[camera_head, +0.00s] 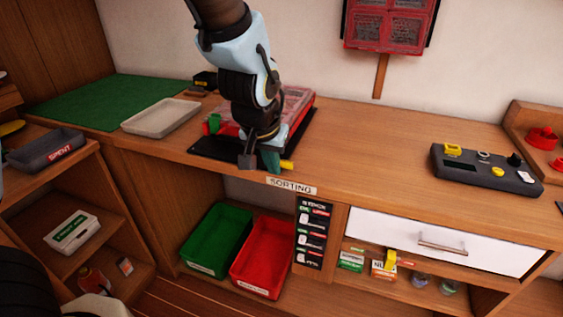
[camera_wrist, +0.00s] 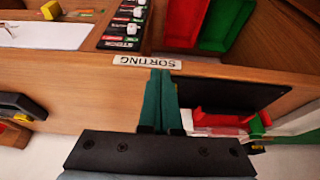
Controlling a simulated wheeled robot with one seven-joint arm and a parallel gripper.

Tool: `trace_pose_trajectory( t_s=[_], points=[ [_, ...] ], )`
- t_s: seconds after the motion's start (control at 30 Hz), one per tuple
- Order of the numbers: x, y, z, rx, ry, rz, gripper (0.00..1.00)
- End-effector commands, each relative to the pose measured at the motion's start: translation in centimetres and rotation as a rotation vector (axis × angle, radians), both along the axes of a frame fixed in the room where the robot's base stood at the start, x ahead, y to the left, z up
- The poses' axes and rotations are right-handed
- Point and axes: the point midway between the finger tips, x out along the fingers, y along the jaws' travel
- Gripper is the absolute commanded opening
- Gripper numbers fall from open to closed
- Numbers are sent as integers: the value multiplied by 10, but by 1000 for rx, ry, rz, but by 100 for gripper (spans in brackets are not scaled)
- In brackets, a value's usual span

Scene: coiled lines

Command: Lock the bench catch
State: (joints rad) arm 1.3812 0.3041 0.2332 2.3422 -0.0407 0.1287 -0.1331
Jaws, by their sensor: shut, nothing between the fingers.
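A device with a red frame and clear cover (camera_head: 293,103) sits on a black plate (camera_head: 205,150) on the bench. A green piece (camera_head: 213,124) stands at its left end; it also shows in the wrist view (camera_wrist: 257,127). A yellow piece (camera_head: 287,165) shows near the bench's front edge, right beside my fingers. I cannot tell which piece is the catch, or whether it is locked. My gripper (camera_head: 272,160) points down over the front of the plate, its teal fingers together and empty; they also show in the wrist view (camera_wrist: 160,75). My arm hides part of the device.
A "SORTING" label (camera_head: 291,186) marks the bench's front edge. Green (camera_head: 218,238) and red (camera_head: 262,255) bins stand below. A beige tray (camera_head: 160,116) lies left, a dark control box (camera_head: 470,168) right. The bench between device and control box is clear.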

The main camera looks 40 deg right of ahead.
Motion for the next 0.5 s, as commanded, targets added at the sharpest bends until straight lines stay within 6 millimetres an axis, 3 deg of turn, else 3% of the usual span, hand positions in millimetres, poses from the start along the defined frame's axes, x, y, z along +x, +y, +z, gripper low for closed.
trace_pose_trajectory(
  t_s=[0.17, 0.3, 0.5],
  points=[
    [7, -9, -30, 3, 1, 1, 0],
    [19, -29, -26, -1, 0, 2, 0],
    [26, -41, -27, -1, 1, 0, 0]
  ],
)
